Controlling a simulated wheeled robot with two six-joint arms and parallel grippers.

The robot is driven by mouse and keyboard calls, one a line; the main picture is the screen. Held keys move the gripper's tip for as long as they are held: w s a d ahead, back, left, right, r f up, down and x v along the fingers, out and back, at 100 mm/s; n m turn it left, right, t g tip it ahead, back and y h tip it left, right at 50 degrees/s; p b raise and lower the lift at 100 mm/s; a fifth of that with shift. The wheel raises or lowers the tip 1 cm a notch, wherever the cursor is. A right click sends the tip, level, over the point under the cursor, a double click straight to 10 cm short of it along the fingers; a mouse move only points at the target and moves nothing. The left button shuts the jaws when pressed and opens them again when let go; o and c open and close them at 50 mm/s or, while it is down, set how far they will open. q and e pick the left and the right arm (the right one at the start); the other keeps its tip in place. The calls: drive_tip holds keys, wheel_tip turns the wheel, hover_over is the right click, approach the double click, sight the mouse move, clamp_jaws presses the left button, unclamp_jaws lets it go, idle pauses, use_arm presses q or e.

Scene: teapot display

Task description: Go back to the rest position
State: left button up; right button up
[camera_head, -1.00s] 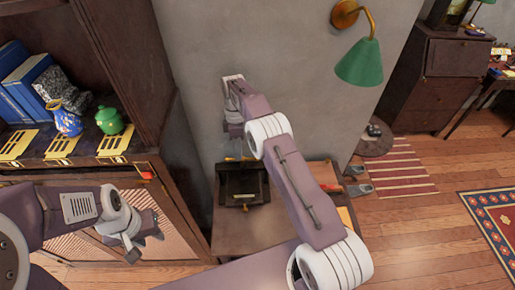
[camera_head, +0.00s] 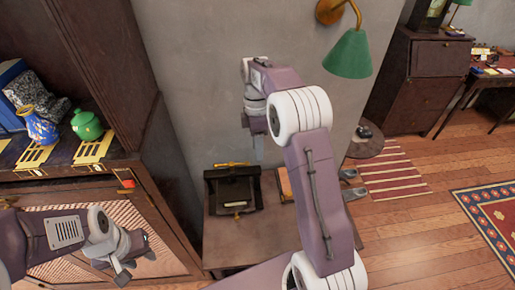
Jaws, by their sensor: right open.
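My left gripper (camera_head: 134,264) is low at the left, in front of the cabinet's lattice door. Its fingers are small and dark, and whether they are apart is unclear. My right arm rises from the bottom centre, and its gripper (camera_head: 257,148) hangs down before the grey wall, above the small wooden table (camera_head: 235,237). It is seen edge-on and holds nothing that I can see. A green teapot (camera_head: 87,125) and a blue patterned vase (camera_head: 38,128) stand on the cabinet shelf, apart from both grippers.
A dark box-like stand (camera_head: 231,191) is on the small table under my right gripper. A green wall lamp (camera_head: 348,55) is to the right of my right arm. The wooden floor (camera_head: 420,245) at the right is largely open, with slippers and a striped rug.

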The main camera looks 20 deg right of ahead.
drive_tip(key=shift+a, duration=0.1)
idle(0.3)
drive_tip(key=s+a+r+m, duration=0.2)
drive_tip(key=s+a, duration=0.2)
drive_tip(key=s, duration=0.6)
drive_tip(key=s+f+m+t, duration=0.3)
drive_tip(key=s+f+m, duration=0.4)
drive_tip(key=m, duration=0.6)
wheel_tip(320, 180, down, 2)
drive_tip(key=shift+s+f, duration=0.25)
drive_tip(key=shift+s, duration=0.05)
drive_tip(key=shift+a, duration=0.1)
